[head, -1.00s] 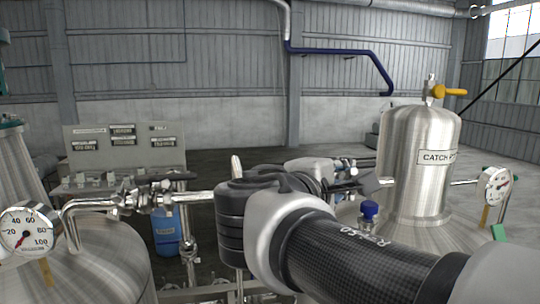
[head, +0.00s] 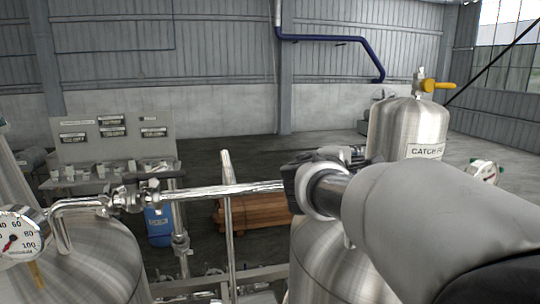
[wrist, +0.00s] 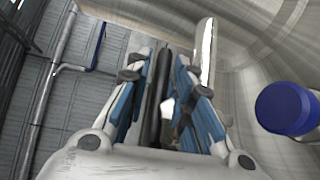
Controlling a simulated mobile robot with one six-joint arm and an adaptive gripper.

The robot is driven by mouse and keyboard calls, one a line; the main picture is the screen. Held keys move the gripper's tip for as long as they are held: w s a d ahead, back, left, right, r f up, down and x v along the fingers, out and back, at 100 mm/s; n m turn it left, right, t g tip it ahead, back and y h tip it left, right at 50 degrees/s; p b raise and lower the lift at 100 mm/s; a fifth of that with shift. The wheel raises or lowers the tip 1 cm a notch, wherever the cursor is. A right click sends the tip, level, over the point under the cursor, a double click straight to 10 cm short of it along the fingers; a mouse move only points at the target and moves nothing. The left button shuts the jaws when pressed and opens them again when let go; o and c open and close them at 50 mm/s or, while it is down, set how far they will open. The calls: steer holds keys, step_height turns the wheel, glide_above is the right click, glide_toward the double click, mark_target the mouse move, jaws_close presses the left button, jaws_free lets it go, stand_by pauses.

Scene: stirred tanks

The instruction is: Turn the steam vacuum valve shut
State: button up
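In the wrist view my gripper (wrist: 165,62) has its two blue-padded fingers apart. A dark, narrow bar (wrist: 153,100) that looks like a valve lever runs between them, closer to the left finger, with a gap at the right one. Whether it is the steam vacuum valve's handle I cannot tell; no label for it is readable. In the head view my wrist and arm hide the fingers and whatever lies between them. A black lever (head: 155,177) sits on the horizontal steel pipe (head: 230,190) at left, apart from my gripper.
The catch tank (head: 400,130), with a yellow-handled valve (head: 437,86) on top, stands at right behind my arm. A pressure gauge (head: 18,235) is at far left. A blue cap (wrist: 287,108) lies right of my fingers. A steel pipe (wrist: 205,55) rises beyond them.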

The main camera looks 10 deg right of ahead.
steer(key=shift+f, duration=0.1)
jaws_close()
stand_by(0.5)
